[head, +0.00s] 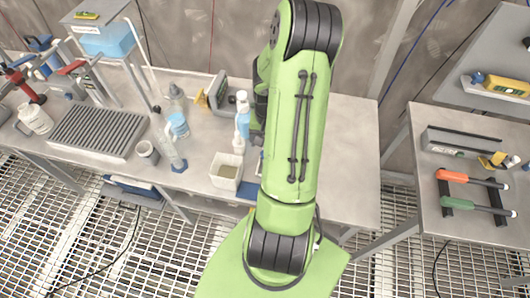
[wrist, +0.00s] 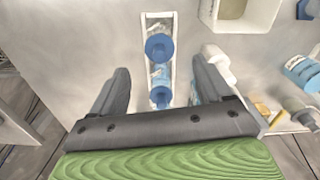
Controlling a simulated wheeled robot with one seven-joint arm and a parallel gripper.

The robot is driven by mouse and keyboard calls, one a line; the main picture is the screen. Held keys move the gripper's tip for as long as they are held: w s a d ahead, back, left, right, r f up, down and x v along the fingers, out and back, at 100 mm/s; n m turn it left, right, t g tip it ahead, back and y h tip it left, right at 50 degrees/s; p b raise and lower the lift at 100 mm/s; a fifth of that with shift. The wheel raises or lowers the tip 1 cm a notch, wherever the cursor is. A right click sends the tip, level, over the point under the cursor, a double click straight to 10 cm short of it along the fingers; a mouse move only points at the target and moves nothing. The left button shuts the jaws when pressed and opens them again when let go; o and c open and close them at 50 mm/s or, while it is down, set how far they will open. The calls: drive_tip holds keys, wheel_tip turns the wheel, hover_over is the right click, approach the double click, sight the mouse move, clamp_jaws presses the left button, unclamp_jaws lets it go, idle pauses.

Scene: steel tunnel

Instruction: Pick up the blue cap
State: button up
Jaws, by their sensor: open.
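In the wrist view a round blue cap (wrist: 159,47) sits in a narrow white-edged holder (wrist: 146,24) on the grey bench. A second round blue piece (wrist: 160,95) is in line with it, closer to my palm. I cannot tell whether the two belong to one object. My gripper (wrist: 160,68) is open and empty, with one finger on each side of the holder. The fingers look apart from it; the height gap is unclear. In the head view my arm hides the gripper and most of this spot.
A white square container (head: 226,172) stands close beside, and a blue-white bottle (head: 242,120) is near my arm. A grey ribbed rack (head: 98,130) and glassware fill the bench's left. Bench right of my arm is clear. Another table (head: 460,225) holds orange- and green-handled tools.

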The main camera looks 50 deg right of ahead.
wheel_tip(320, 180, down, 5)
drive_tip(key=shift+s+a+f, duration=0.1)
drive_tip(key=shift+f, duration=0.45)
drive_tip(key=shift+r, duration=0.1)
drive_tip(key=shift+c, duration=0.7)
drive_tip(key=c, duration=1)
